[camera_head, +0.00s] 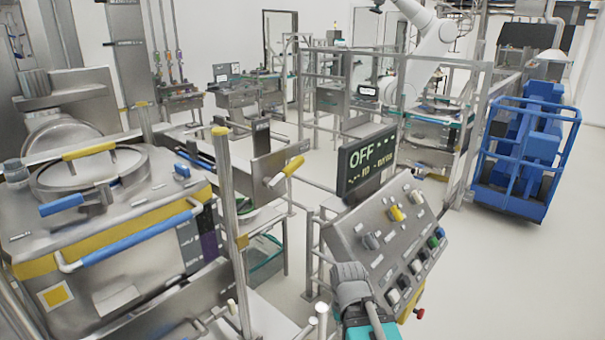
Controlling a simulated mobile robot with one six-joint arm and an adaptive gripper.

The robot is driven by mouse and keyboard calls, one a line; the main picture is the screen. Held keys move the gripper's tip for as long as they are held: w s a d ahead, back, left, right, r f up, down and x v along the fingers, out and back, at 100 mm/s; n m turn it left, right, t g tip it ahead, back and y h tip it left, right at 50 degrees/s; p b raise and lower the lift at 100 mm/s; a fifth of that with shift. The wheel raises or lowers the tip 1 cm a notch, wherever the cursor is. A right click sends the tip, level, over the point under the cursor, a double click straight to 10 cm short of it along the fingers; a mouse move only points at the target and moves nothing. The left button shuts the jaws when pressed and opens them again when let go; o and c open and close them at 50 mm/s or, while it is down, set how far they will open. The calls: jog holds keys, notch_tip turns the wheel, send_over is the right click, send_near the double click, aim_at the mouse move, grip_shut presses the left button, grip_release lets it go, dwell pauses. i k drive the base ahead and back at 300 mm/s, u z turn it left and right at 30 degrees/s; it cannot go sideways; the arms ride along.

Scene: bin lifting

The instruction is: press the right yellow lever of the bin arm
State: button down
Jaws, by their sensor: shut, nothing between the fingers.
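A bin arm stands at centre left, with a metal post (228,215) and a flat metal plate (262,142). The right yellow lever (292,167) sticks out from the plate's right side, tilted up to the right. The post has a yellow cap (220,131). My gripper (347,270), grey and small in view, is at the bottom centre. It is shut and empty, below and right of the lever and clearly apart from it. Its fingertips are hard to make out, and part of my arm is cut off by the lower edge.
A sloped control panel (365,218) with several knobs and an OFF display (367,160) stands right of the lever. A steel vessel (95,180) with blue and yellow handles fills the left. A blue cart (525,150) stands at right. Floor at lower right is clear.

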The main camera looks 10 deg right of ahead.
aim_at(272, 184)
jog(key=z, duration=0.15)
jog(key=i, duration=0.85)
jog(key=u, duration=0.35)
